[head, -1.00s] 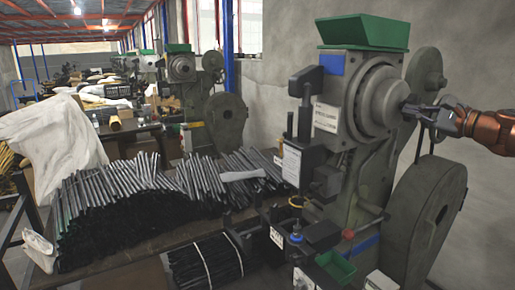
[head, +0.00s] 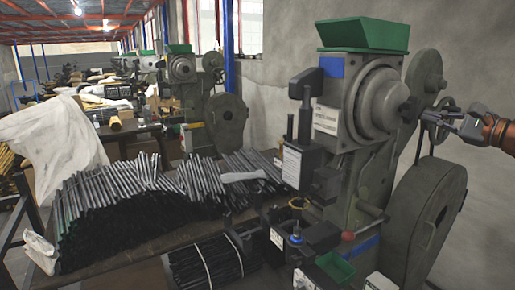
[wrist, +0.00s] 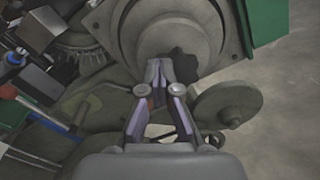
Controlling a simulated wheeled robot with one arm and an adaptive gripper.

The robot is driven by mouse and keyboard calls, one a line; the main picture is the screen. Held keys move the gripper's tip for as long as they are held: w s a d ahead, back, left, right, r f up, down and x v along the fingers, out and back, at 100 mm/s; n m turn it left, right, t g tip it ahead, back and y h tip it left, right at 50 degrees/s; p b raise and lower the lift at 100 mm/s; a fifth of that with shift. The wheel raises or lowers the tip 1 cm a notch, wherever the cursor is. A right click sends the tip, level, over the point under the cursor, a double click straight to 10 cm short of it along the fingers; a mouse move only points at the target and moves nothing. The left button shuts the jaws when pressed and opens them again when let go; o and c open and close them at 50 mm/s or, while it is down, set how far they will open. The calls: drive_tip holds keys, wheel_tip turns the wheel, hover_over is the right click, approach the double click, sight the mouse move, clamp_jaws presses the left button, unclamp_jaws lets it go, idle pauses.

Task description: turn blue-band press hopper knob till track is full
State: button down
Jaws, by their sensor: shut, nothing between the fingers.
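The blue-band press (head: 348,110) stands at the right, with a blue patch (head: 330,66) below its green hopper (head: 365,35). A dark lobed knob (head: 408,109) sits at the centre of the round grey hopper drum (head: 380,100). The knob also shows in the wrist view (wrist: 185,63), just right of my fingertips. My gripper (head: 424,115) is to the right of the knob in the head view, apart from it, with its fingers together and empty (wrist: 158,70). How full the track is cannot be made out.
A grey flywheel (head: 428,215) and smaller pulleys stand close below and behind my gripper. A red-ended lever (head: 348,236) sticks out at the press's lower front. Bundles of dark rods (head: 130,205) cover the bench to the left. The wall side at right is clear.

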sight(415, 105)
drive_tip(key=shift+w+a+r+p, duration=0.3)
drive_tip(key=shift+w+r+p, duration=0.15)
drive_tip(key=shift+w, duration=0.55)
drive_tip(key=shift+w+a+r+p, duration=0.25)
drive_tip(key=shift+w+r+p, duration=0.2)
drive_tip(key=shift+w, duration=0.6)
drive_tip(key=shift+w+a+r+p, duration=0.35)
drive_tip(key=shift+w+p, duration=0.15)
drive_tip(key=shift+w, duration=0.5)
drive_tip(key=shift+d+f, duration=0.1)
drive_tip(key=shift+d, duration=0.05)
drive_tip(key=shift+s+f+p, duration=0.1)
drive_tip(key=shift+f+p, duration=0.2)
drive_tip(key=shift+p, duration=0.35)
drive_tip(key=shift+a+r, duration=0.1)
drive_tip(key=shift+a, duration=0.15)
